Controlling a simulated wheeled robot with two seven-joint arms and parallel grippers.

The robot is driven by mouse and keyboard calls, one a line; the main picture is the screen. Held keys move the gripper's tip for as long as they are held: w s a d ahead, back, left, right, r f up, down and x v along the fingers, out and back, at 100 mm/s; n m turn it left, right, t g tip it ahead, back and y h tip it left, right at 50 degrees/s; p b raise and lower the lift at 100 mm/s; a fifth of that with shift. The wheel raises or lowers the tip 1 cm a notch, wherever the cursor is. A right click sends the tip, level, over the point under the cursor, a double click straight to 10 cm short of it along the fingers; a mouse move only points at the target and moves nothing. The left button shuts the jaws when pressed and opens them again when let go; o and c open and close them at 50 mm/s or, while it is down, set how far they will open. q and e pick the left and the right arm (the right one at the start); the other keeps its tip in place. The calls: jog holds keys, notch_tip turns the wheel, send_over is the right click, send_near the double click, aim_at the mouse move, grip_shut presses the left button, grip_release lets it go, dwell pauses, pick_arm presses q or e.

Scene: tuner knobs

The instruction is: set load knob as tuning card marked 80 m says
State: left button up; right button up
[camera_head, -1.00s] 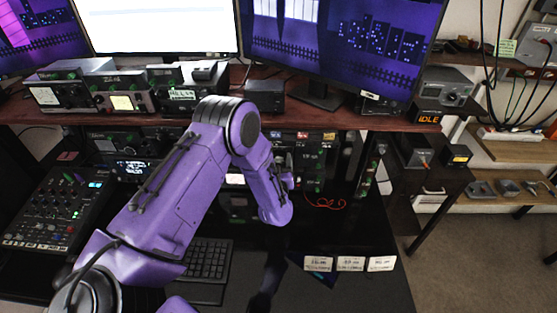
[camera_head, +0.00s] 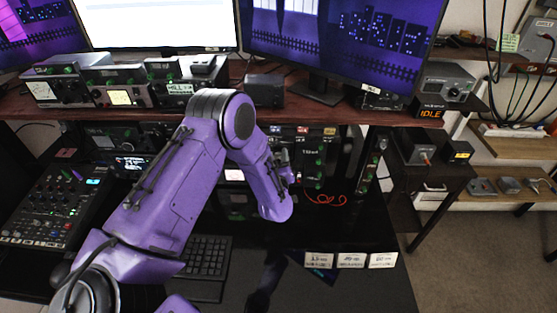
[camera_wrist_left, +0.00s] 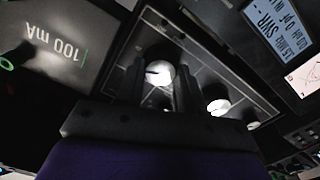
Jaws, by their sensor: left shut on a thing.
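In the left wrist view my left gripper (camera_wrist_left: 158,85) is shut on a pale round knob (camera_wrist_left: 160,73) on a dark tuner panel (camera_wrist_left: 218,62). A dark pointer mark shows on the knob face. No label naming this knob is readable. A second pale knob (camera_wrist_left: 217,98) sits to its right, outside the fingers. In the head view my left arm reaches to the equipment under the shelf, and its own links hide the fingertips.
A lit display (camera_wrist_left: 280,32) reading SWR is beside the panel, and a 100 mA meter (camera_wrist_left: 55,48) lies on the other side. A keyboard (camera_head: 207,258) and mixer (camera_head: 55,208) are on the desk. Red cable (camera_head: 324,199) lies behind the cards. The desk around the cards is clear.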

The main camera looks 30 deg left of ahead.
pick_arm(q)
jog(key=n+b, duration=0.1)
jog(key=n, duration=0.1)
jog(key=n+b, duration=0.1)
jog(key=n, duration=0.1)
jog(key=n+b, duration=0.1)
jog(key=n, duration=0.1)
jog(key=shift+a+f+b, duration=0.1)
jog(key=shift+f+b, duration=0.15)
jog(key=shift+b, duration=0.15)
jog(key=n+b, duration=0.4)
jog(key=n, duration=0.2)
jog(key=shift+s+f+n, duration=0.1)
jog(key=shift+f+n, duration=0.05)
jog(key=shift+n, duration=0.25)
jog(key=n+b, duration=0.6)
jog(key=shift+f, duration=0.2)
jog(key=n+b, duration=0.2)
jog(key=n, duration=0.1)
jog(key=shift+b, duration=0.4)
jog(key=shift+r+n+b, duration=0.15)
jog(key=shift+n+b, duration=0.6)
jog(key=shift+n, duration=0.25)
jog(key=o, duration=1)
jog(key=shift+r, duration=0.1)
jog(key=shift+o, duration=0.2)
